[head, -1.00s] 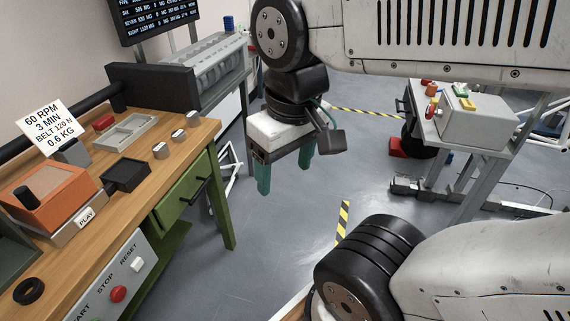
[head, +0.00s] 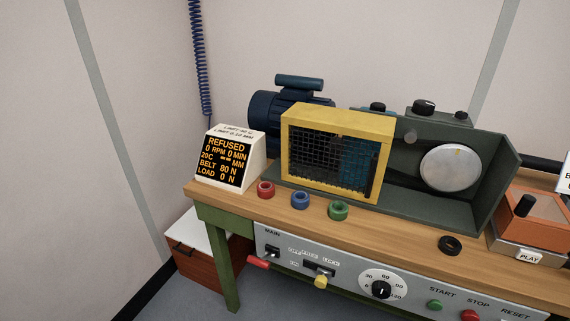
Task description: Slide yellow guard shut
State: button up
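The yellow guard (head: 340,119) is a yellow box frame with dark mesh on its front. It stands on the bench at the left part of the dark grey machine housing (head: 505,178). The housing's right part is uncovered and shows a round silver disc (head: 450,168). A dark upright bar, perhaps a handle, shows near the guard's right front edge. What is behind the mesh is mostly hidden. My gripper is not in this view.
A display (head: 227,161) reading REFUSED stands left of the guard. Red (head: 265,190), blue (head: 300,200) and green (head: 338,210) rings lie before it, and a black ring (head: 450,245) lies further right. The front panel (head: 345,275) carries switches, a dial and buttons. A blue motor (head: 275,115) is behind.

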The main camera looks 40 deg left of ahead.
aim_at(381, 128)
jog(key=u, duration=1.3)
jog(key=k, duration=0.5)
jog(key=z, duration=0.6)
jog(key=i, duration=1.25)
jog(key=u, duration=0.55)
